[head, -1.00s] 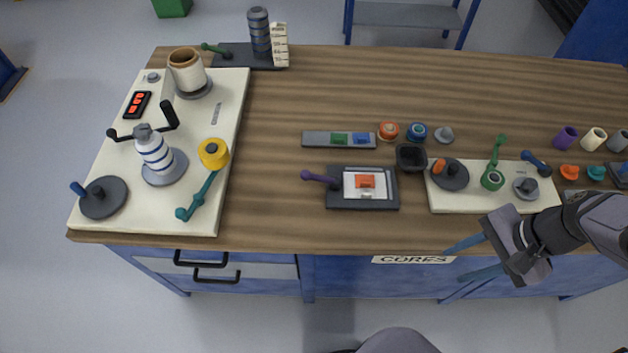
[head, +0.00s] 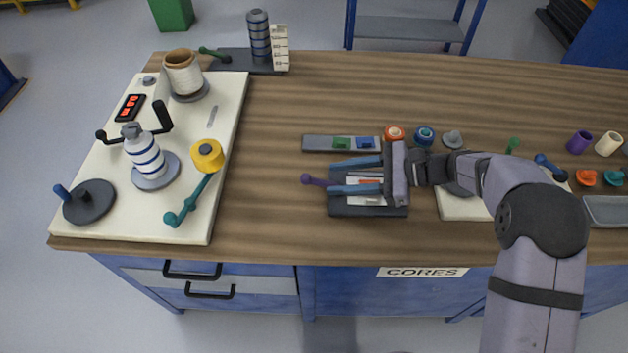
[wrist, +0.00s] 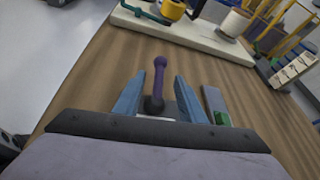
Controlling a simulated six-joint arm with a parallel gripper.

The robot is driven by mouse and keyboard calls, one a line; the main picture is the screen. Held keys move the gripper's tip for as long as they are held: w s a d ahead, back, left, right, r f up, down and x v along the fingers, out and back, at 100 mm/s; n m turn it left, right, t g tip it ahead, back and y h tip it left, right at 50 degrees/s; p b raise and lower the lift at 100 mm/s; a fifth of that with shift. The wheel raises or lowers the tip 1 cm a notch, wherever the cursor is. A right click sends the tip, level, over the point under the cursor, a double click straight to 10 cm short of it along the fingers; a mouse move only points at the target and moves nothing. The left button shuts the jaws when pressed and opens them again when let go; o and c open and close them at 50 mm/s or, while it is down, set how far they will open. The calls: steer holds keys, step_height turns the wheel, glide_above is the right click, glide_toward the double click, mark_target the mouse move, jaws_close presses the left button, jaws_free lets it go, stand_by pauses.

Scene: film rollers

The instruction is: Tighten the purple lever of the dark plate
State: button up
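The dark plate (head: 345,209) lies on the wooden table near its front edge, with a white sheet and an orange piece partly hidden under my gripper. Its purple lever (head: 316,181) sticks out from the plate's left side. In the wrist view the purple lever (wrist: 157,80) runs between my two blue fingers, with its round knob pointing away from me. My gripper (head: 355,176) is open above the plate, fingers pointing left. There is a visible gap between the lever and each finger in the wrist view (wrist: 155,97).
A grey strip with green and blue pieces (head: 320,143) lies just behind the plate. A cream board (head: 230,95) with a teal lever (head: 185,207) stands to the left. Bare table lies between that board and the plate. Colored rollers stand behind my arm.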

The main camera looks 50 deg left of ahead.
mark_target(320, 181)
steer(key=shift+p+x, duration=0.7)
steer(key=shift+x, duration=2.85)
steer(key=shift+c, duration=0.6)
steer(key=shift+w, duration=0.1)
jaws_close()
